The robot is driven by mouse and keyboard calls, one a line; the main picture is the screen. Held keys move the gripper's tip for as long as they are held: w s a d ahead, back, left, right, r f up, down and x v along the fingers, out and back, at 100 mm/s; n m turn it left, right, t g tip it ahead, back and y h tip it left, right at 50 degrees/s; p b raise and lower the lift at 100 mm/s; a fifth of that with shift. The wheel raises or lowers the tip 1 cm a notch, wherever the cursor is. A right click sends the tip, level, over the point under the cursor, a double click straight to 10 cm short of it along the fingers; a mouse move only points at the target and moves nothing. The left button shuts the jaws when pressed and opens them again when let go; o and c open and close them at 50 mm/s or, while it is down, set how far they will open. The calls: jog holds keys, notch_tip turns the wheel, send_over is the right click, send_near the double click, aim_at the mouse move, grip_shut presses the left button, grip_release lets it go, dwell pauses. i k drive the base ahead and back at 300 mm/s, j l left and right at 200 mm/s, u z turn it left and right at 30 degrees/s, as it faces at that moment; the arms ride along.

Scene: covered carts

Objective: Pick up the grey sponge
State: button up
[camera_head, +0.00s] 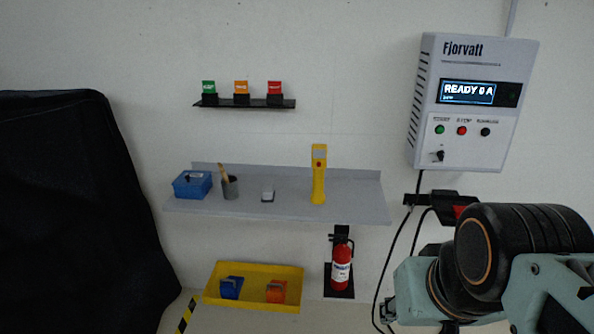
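A small pale block with a dark grey lower part (268,195) lies on the grey wall shelf (330,206), right of the middle of the view's left half. It is the only thing that looks like the grey sponge, but it is too small to be sure. A grey cup (231,188) with a brush in it stands to its left, and a yellow handheld device (319,178) stands upright to its right. Parts of my arm fill the lower right, well apart from the shelf. My gripper cannot be made out.
A blue box (192,184) sits at the shelf's left end. Below are a yellow tray (255,275) and a red fire extinguisher (341,270). A control box (470,102) hangs at upper right, with cables below. A black covered bulk (75,210) fills the left.

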aim_at(269, 193)
jog(key=i+u, duration=0.1)
jog(key=i, duration=1.1)
jog(key=l, duration=0.1)
